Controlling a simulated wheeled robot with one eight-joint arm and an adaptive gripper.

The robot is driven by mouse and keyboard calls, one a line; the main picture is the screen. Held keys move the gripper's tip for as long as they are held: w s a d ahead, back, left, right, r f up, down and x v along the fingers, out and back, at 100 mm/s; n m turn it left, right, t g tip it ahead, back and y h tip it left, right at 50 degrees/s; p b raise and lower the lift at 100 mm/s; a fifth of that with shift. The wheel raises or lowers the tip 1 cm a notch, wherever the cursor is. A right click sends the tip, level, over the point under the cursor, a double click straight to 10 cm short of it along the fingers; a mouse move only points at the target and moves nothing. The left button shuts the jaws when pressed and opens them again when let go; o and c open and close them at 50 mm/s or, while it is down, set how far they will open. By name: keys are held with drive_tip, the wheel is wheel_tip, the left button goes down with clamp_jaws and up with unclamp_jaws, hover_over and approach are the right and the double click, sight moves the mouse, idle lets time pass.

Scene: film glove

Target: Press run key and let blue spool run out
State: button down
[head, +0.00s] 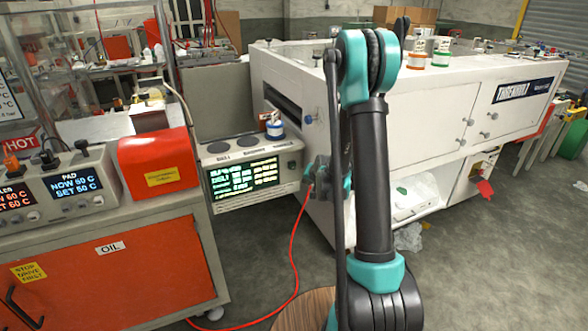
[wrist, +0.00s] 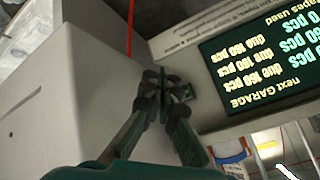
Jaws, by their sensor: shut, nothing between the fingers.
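A grey console (head: 250,202) with a lit green-text display (head: 245,178) stands beside the white machine. A blue and white spool (head: 276,131) sits on the console's top, close to a reddish item. My gripper (head: 318,178) is at the console's right end, partly hidden by my arm. In the wrist view my gripper (wrist: 165,85) is shut and empty, with its fingertips in front of the panel beside the display (wrist: 262,65). A small greenish spot shows at the fingertips; I cannot tell whether it is the run key or whether they touch it.
The white machine (head: 430,120) rises just right of the console, with orange and white (head: 416,57) and green and white (head: 441,52) spools on top. A red cable (head: 297,245) hangs to the floor. An orange-fronted cabinet (head: 120,270) stands left.

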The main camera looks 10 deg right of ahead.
drive_tip(key=w+a, duration=0.2)
drive_tip(key=w, duration=0.6)
drive_tip(key=shift+a, duration=0.3)
drive_tip(key=shift+w+a, duration=0.1)
drive_tip(key=shift+w, duration=0.15)
idle(1.1)
drive_tip(key=shift+w, duration=0.2)
drive_tip(key=shift+w+a, duration=0.2)
drive_tip(key=shift+w, duration=0.25)
idle(0.7)
idle(0.4)
drive_tip(key=shift+s+d, duration=0.3)
drive_tip(key=shift+s, duration=0.55)
drive_tip(key=s, duration=0.1)
drive_tip(key=s+d, duration=0.1)
drive_tip(key=s, duration=0.2)
drive_tip(key=shift+s+d, duration=0.25)
drive_tip(key=shift+s, duration=0.15)
